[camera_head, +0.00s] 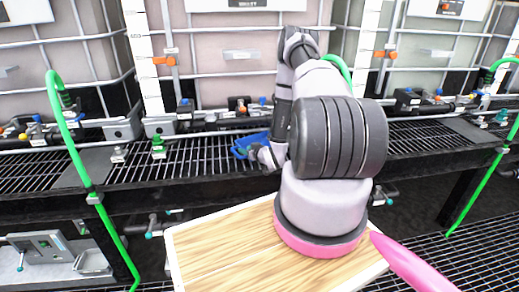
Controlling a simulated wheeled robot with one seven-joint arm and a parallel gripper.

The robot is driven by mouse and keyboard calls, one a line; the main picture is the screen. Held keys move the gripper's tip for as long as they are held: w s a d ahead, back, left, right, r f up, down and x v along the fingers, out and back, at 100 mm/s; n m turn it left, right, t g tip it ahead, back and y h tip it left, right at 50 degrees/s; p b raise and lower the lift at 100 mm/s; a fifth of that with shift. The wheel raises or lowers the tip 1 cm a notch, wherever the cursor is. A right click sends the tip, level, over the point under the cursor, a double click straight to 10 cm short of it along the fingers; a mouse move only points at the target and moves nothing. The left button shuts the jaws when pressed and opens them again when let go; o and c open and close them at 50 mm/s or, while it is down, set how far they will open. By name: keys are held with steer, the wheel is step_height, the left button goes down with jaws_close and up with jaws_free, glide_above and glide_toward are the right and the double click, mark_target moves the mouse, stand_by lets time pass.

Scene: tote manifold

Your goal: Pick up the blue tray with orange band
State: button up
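A blue object (246,144), likely the blue tray, sits at the black grated shelf behind my arm. Only its left part shows, and I cannot make out an orange band on it. My arm reaches over toward the shelf, and my gripper (266,157) is at the right side of the blue object. My arm links hide much of that spot. The fingers are too small and covered to tell whether they are open or shut, or whether they touch the blue object.
Large caged totes (240,60) stand behind the shelf (195,160). Valves and fittings (160,127) line its back edge. A green hose (70,145) hangs down at the left, and another green hose (480,195) at the right. A grey metal fixture (45,255) is at lower left.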

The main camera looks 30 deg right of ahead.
steer(key=x, duration=0.4)
steer(key=shift+a, duration=0.1)
jaws_close()
stand_by(1.3)
